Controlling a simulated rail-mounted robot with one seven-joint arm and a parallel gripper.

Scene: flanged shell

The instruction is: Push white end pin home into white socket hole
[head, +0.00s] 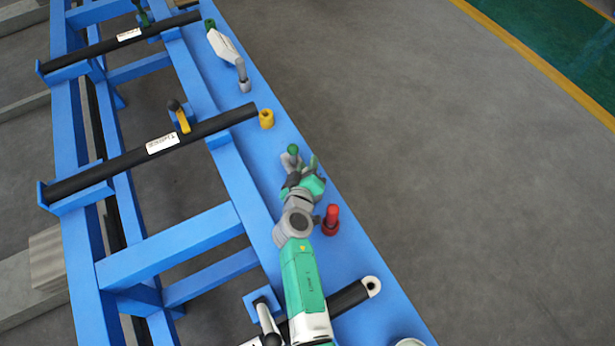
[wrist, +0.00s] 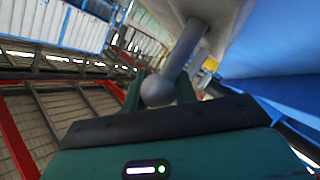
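My gripper (head: 300,172) is over the blue rail, between a yellow peg and a red peg, close to a green knob. In the wrist view a grey rod with a ball end (wrist: 158,90) lies between my green fingers (wrist: 160,93). The fingers flank the ball closely; whether they grip it is unclear. A black tube at the bottom has a white end with a round hole (head: 372,286), which looks like the white socket. A white round part (head: 408,342) is cut off by the bottom edge; I cannot tell if it is the white end pin.
The red peg (head: 331,218) stands beside my arm, and the yellow peg (head: 267,118) is by another black tube's end. A white lever part (head: 225,46) with a grey rod lies farther up the blue rail (head: 350,245). Bare grey floor lies to the right.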

